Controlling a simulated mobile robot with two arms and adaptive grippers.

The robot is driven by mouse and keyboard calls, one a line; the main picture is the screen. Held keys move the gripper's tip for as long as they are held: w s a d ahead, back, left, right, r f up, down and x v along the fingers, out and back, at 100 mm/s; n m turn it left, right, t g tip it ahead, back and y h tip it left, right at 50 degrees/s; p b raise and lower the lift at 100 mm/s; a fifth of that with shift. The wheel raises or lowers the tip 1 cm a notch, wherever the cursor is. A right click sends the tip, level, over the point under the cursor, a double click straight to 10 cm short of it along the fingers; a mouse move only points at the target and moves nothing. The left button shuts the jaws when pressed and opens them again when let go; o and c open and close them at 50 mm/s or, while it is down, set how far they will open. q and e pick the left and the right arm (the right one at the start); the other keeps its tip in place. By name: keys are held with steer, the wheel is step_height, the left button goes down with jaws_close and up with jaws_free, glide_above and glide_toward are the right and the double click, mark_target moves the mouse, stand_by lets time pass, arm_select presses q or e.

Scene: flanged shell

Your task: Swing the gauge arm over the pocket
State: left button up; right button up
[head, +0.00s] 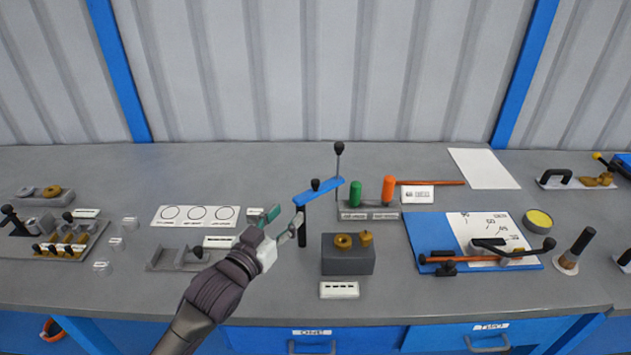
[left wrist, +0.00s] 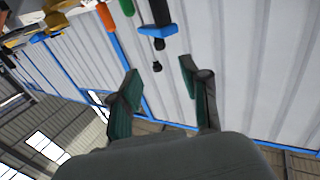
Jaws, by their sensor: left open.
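The gauge arm (head: 328,188) is a blue bar on a black post (head: 302,232), with a black knob on top and an upright rod with a black ball near its far right end. It slants to the back right, left of the grey block (head: 348,263) that carries a brass ring and a brass piece; I cannot make out a pocket. My left gripper (head: 284,220) is open and empty, one finger close beside the post; contact is unclear. In the left wrist view, the blue arm (left wrist: 158,30) lies beyond the open fingers (left wrist: 158,95). My right gripper is not in view.
A white label (head: 339,290) lies before the block. A blue board (head: 425,235) with paper and tools lies right.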

mark_target(313, 184)
arm_select(q)
steer(key=p+x, duration=0.1)
steer(key=x, duration=0.6)
steer(key=p+x, duration=0.1)
steer(key=x, duration=0.6)
steer(key=shift+s+r, duration=0.1)
steer(key=shift+r, duration=0.1)
jaws_close()
